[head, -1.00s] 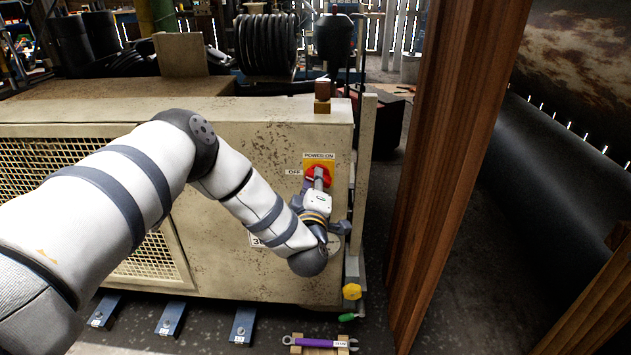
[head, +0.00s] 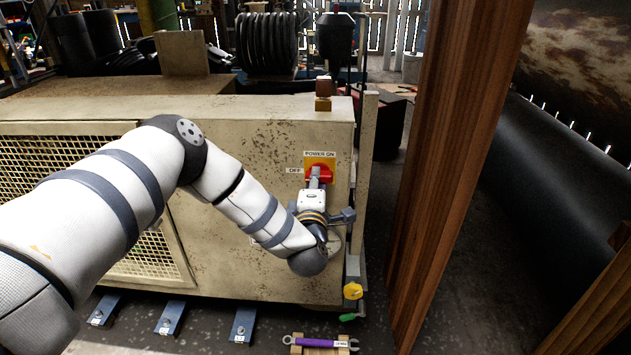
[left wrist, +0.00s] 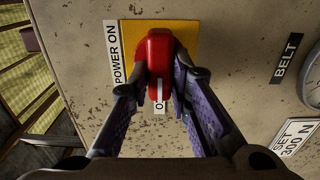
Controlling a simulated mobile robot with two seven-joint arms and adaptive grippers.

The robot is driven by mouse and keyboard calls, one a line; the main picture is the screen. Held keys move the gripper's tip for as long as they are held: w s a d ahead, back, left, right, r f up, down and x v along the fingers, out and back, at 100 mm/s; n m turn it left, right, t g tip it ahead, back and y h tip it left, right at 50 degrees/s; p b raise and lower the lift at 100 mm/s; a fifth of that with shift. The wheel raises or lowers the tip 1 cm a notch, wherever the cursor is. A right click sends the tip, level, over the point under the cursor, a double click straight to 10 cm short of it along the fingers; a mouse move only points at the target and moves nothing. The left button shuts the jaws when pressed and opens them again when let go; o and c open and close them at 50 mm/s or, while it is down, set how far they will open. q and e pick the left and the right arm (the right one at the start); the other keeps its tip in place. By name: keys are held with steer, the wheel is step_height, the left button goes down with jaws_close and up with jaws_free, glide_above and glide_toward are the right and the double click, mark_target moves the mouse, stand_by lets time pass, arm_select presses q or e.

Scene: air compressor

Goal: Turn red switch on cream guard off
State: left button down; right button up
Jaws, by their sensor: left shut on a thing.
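The red switch (head: 320,174) sits on a yellow plate (head: 308,162) on the cream guard (head: 270,140). My left gripper (head: 315,178) reaches up to the switch from below. In the left wrist view, its purple-sided fingers (left wrist: 162,85) are closed on either side of the red switch handle (left wrist: 159,55). My right gripper is not in view.
A brown wooden post (head: 450,150) stands right of the guard. A yellow knob (head: 352,291) and a green handle (head: 348,317) are low at the guard's right edge. A purple wrench (head: 320,343) lies on a wooden holder below.

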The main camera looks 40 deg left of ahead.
arm_select(q)
steer(key=shift+d+f, duration=0.1)
steer(key=c, duration=1.5)
jaws_free()
steer(key=v, duration=1.2)
steer(key=shift+s, duration=0.1)
